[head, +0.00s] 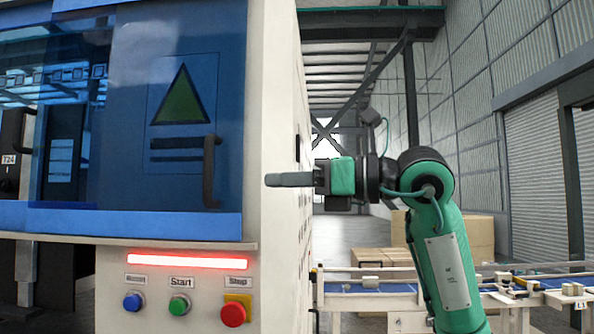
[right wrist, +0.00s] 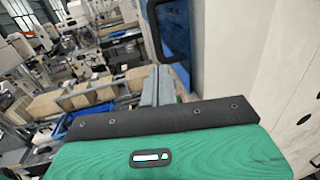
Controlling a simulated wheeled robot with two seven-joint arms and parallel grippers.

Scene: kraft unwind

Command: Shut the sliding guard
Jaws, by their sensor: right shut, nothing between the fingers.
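The sliding guard (head: 135,145) is a blue, partly see-through panel on the front of a pale machine, with a green triangle on it. Its dark upright handle (head: 212,170) is near the guard's right edge. The handle also shows at the top of the right wrist view (right wrist: 154,32), beyond my fingertips. My right gripper (head: 270,180) is shut and empty, with its fingers pointing left, to the right of the handle and apart from it. The fingers lie side by side in the right wrist view (right wrist: 157,88). My left gripper is not in view.
Below the guard are a lit red strip (head: 187,262), a blue button (head: 133,301), a green Start button (head: 179,304) and a red Stop button (head: 233,314). The machine's pale side wall (head: 280,100) stands behind my fingers. A conveyor (head: 370,288) and cardboard boxes are at the right.

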